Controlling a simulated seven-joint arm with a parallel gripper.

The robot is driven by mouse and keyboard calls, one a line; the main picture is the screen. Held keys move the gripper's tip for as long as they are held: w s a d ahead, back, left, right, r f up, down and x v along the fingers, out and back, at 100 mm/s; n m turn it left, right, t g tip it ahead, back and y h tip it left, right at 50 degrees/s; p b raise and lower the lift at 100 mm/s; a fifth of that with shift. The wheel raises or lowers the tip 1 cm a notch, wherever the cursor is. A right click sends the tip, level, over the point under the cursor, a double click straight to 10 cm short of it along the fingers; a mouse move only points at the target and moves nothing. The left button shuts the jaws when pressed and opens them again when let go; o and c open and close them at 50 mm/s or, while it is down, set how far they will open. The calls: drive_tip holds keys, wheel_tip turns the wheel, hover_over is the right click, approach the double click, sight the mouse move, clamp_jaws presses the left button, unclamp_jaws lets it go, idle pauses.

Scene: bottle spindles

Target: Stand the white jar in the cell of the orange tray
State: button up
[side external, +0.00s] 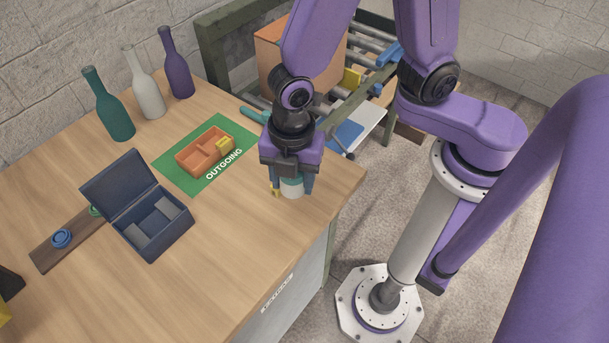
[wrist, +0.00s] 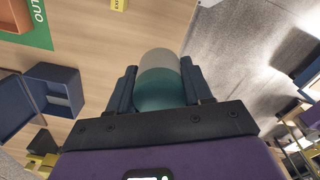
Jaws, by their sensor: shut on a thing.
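The white jar (side external: 292,190) is between the fingers of my gripper (side external: 291,181), near the right edge of the table. Its upper part is teal and its lower part white. My gripper points down and is shut on it; I cannot tell whether its base touches the table. In the wrist view the jar (wrist: 160,62) sits between the two dark fingers of my gripper (wrist: 158,76). The orange tray (side external: 186,164) lies on a green mat to the left of my gripper, with divided cells. A yellow block (side external: 224,143) is in its right part.
The green mat (side external: 176,177) reads OUTGOING. Teal (side external: 112,110), white (side external: 148,98) and purple (side external: 176,68) bottles stand behind it. An open navy box (side external: 153,240) is at front left, beside a brown board (side external: 45,256) with round pieces. Bare table lies between box and jar.

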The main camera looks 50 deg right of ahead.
drive_tip(key=w+a+f+m, duration=0.1)
drive_tip(key=w+a, duration=0.2)
drive_tip(key=w, duration=0.5)
drive_tip(key=w+a+f+m, duration=0.1)
drive_tip(key=w+a, duration=0.1)
drive_tip(key=w, duration=0.5)
drive_tip(key=shift+m, duration=0.4)
drive_tip(key=shift+w+d+f, duration=0.5)
drive_tip(key=shift+w+f, duration=0.45)
drive_tip(key=shift+w, duration=1.5)
drive_tip(key=shift+w+d+f, duration=0.5)
drive_tip(key=shift+w+f, duration=0.5)
drive_tip(key=shift+w, duration=1.45)
drive_tip(key=shift+w+d+f, duration=0.5)
drive_tip(key=shift+w+f, duration=0.45)
drive_tip(key=shift+w, duration=1.5)
drive_tip(key=shift+f, duration=0.2)
drive_tip(key=shift+f, duration=0.75)
drive_tip(key=o, duration=1.1)
